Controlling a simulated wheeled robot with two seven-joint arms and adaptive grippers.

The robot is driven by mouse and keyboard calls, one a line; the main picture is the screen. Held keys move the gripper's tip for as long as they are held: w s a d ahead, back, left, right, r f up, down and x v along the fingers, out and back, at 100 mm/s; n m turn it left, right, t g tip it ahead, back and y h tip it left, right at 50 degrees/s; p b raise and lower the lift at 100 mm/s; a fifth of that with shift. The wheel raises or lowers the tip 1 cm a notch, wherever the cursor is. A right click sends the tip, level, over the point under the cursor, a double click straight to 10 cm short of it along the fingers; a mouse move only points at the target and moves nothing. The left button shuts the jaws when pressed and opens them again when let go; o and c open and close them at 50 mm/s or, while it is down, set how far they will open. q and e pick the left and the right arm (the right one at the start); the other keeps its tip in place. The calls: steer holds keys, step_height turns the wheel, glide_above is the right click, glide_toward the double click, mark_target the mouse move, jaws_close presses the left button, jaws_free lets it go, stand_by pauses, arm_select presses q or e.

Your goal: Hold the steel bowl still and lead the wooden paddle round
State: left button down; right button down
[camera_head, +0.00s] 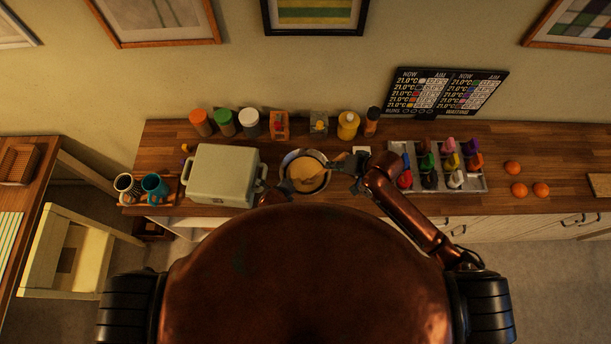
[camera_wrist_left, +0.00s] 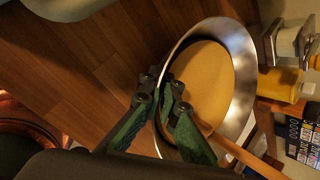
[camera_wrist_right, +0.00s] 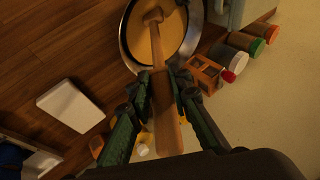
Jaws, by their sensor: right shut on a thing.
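The steel bowl (camera_head: 325,183) stands on the wooden counter with tan contents in it. It also shows in the left wrist view (camera_wrist_left: 243,65) and the right wrist view (camera_wrist_right: 196,30). The wooden paddle (camera_wrist_right: 157,55) dips its head into the contents; its handle runs between the fingers of my right gripper (camera_wrist_right: 165,85), which is shut on it. In the head view my right gripper (camera_head: 342,166) is over the bowl's right side. My left gripper (camera_wrist_left: 160,85) has its fingers at the bowl's near rim, one on each side; whether they press it is unclear. My body mostly hides it in the head view.
A pale green lidded box (camera_head: 222,175) stands close left of the bowl. Several jars (camera_head: 225,122) line the back. A white slab (camera_wrist_right: 70,105) lies beside the bowl.

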step_height(320, 180, up, 9)
steer(key=shift+a, duration=0.15)
stand_by(0.6)
stand_by(0.4)
arm_select(q)
steer(key=c, duration=2.1)
jaws_free()
steer(key=shift+s+r, duration=0.1)
steer(key=v, duration=1.1)
steer(key=shift+s+a+r, duration=0.1)
steer(key=shift+s+r, duration=0.1)
steer(key=shift+r, duration=0.15)
arm_select(e)
steer(key=shift+r, duration=0.1)
arm_select(q)
steer(key=shift+f, duration=0.1)
